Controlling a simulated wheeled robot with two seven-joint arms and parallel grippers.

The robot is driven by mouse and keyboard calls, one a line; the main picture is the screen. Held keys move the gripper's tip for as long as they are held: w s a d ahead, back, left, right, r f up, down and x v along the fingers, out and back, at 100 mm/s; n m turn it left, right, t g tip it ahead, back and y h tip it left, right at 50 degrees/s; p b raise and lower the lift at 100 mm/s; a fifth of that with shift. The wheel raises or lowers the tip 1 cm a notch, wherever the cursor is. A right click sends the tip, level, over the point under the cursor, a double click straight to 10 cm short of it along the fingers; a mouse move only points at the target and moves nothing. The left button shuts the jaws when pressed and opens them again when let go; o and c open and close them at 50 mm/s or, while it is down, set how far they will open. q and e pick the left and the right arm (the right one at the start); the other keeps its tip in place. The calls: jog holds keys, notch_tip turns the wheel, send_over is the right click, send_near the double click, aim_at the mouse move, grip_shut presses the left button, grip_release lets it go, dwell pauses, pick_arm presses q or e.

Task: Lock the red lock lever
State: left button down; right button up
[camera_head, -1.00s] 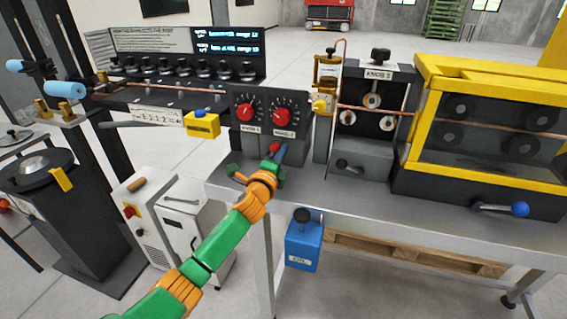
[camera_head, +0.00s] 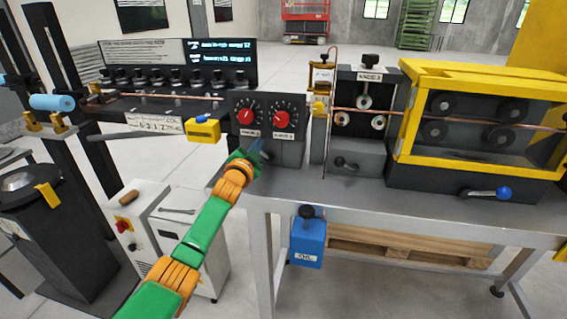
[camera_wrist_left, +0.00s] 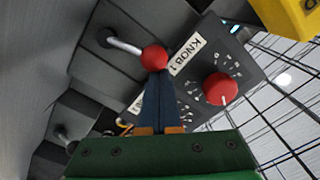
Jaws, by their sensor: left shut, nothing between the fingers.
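The red lock lever shows in the left wrist view as a red ball (camera_wrist_left: 154,58) on a short metal rod, on the dark face below the knob panel. In the head view it is hidden behind my left gripper (camera_head: 258,149), at the foot of the knob box (camera_head: 268,148). The blue-grey fingers of my left gripper (camera_wrist_left: 157,98) are shut with nothing between them. Their tips are right at the red ball in the wrist view; I cannot tell whether they touch it. My right gripper is in neither view.
Red knob 1 (camera_head: 246,117) and red knob 2 (camera_head: 282,119) sit just above the gripper. A yellow block (camera_head: 203,131) is to the left. The bench front (camera_head: 300,192) is clear.

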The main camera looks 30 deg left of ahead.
pick_arm(q)
jog(key=shift+s+a+f+n, duration=0.15)
jog(key=shift+a+f+n, duration=0.15)
jog(key=shift+a+n, duration=0.5)
jog(key=shift+s+a+f+n, duration=0.1)
jog(key=shift+a+f+n, duration=0.25)
jog(key=shift+n, duration=0.75)
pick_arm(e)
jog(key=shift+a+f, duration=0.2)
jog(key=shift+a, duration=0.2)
pick_arm(q)
jog(key=shift+a+r, duration=0.1)
jog(key=v, duration=0.7)
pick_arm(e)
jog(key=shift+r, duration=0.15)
pick_arm(q)
jog(key=shift+s, duration=0.1)
